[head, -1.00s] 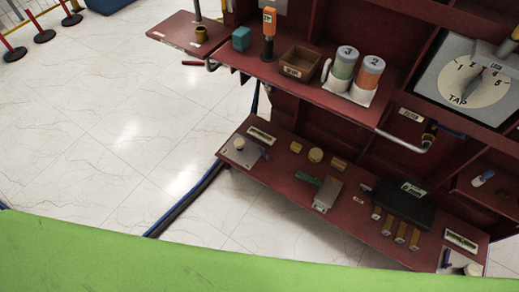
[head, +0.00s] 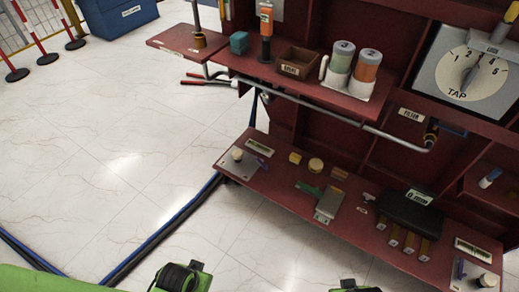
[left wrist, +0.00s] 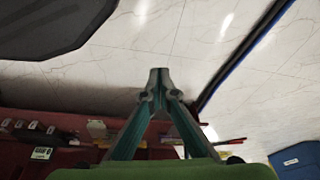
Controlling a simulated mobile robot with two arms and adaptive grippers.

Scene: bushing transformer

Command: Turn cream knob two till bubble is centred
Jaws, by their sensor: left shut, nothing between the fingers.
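Two round cream knobs are on the lower red shelf in the head view. One knob (head: 237,154) is at the left end beside a white label plate (head: 258,146). I cannot read which is number two, and no bubble can be made out. My left gripper (left wrist: 158,80) is shut and empty in the left wrist view, over the floor and apart from the knobs. My right gripper is not in view.
A grey pipe (head: 330,113) runs below the upper shelf. Blue and black cables (head: 165,235) cross the floor. Open tiled floor lies left.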

